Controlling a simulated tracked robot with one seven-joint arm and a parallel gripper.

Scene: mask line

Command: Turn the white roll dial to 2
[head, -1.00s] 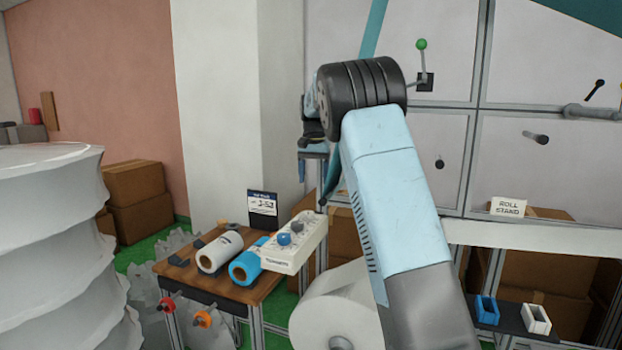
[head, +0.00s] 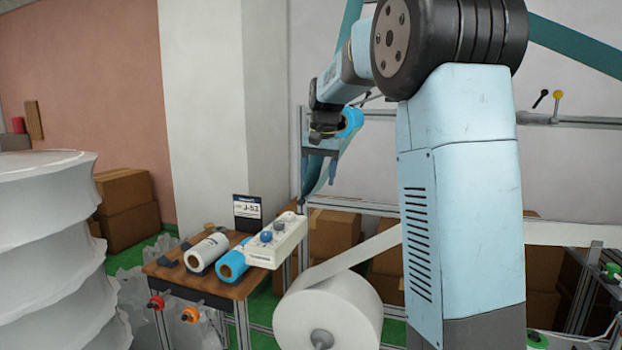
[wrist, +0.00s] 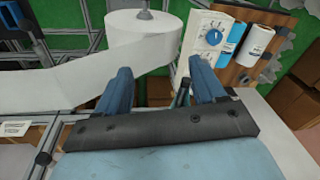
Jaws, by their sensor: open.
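A white control box (head: 287,243) with two blue dials, a farther dial (head: 279,226) and a nearer dial (head: 266,237), sits at the right edge of a small wooden table. The wrist view shows one blue dial (wrist: 212,36) with marks around it on the white box face. Its exact setting is too small to read, and I cannot tell which dial is for the white roll. My gripper (head: 322,172) is open and empty, pointing down, above and apart from the box. In the wrist view the box lies beyond the right finger of my gripper (wrist: 164,80).
A white roll (head: 207,250) and a blue roll (head: 232,262) lie on the wooden table (head: 190,280) beside the box. A large white paper roll (head: 328,312) stands in front, its web running right. Stacked white folds (head: 45,250) fill the left. Cardboard boxes stand behind.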

